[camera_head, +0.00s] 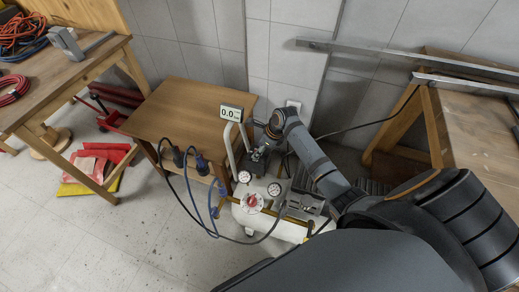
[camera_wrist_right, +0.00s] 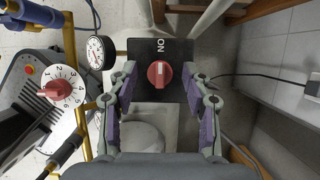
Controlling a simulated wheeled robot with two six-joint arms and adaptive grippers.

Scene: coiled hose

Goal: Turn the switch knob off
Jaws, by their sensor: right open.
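The red switch knob (camera_wrist_right: 159,74) sits on a black plate (camera_wrist_right: 176,48) in the right wrist view. The word ON is printed above it, and the knob's grip runs roughly up and down, in line with that word. My right gripper (camera_wrist_right: 160,80) is open, with one finger on each side of the knob and gaps between. In the head view my right gripper (camera_head: 259,152) is over the compressor (camera_head: 272,222), and the switch knob is hidden there. My left gripper is not in view.
Left of the switch are a pressure gauge (camera_wrist_right: 100,52) and a numbered dial with another red knob (camera_wrist_right: 62,88). Blue and black hoses (camera_head: 186,185) hang beside a small wooden table (camera_head: 190,105). A black cable (camera_wrist_right: 256,77) runs right.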

